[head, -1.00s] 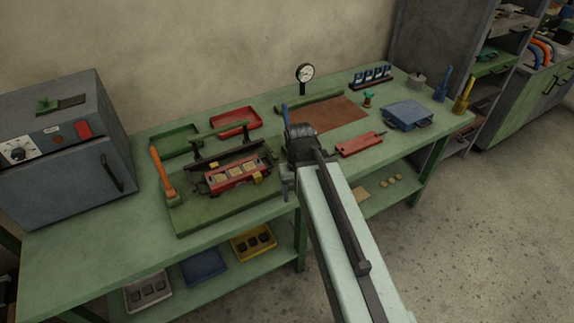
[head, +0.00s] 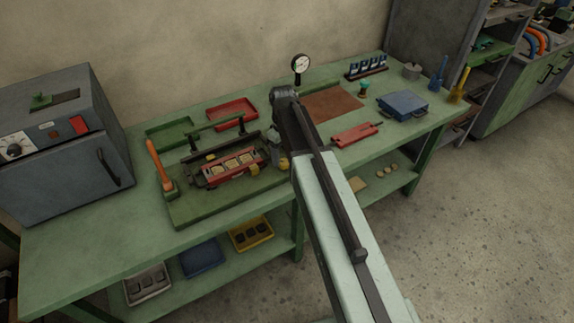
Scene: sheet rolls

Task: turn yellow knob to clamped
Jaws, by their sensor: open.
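A small rounded yellow knob (head: 284,163) shows at the right end of the green fixture board (head: 200,212), just beside my gripper. My gripper (head: 275,153) is small in view and reaches down at the right end of the fixture. It is open, with nothing seen between its fingers. I cannot tell whether a finger touches the knob. A red holder (head: 215,180) with several cream squares sits in the dark fixture, left of the gripper. My arm hides part of the area right of the knob. The knob's marking is too small to read.
An upright orange-handled lever (head: 158,160) stands at the board's left end. A dark bar with a green handle (head: 215,121) stands behind the holder. A dial gauge (head: 300,65) and red tool (head: 355,134) are to the right. The bench's front left is clear.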

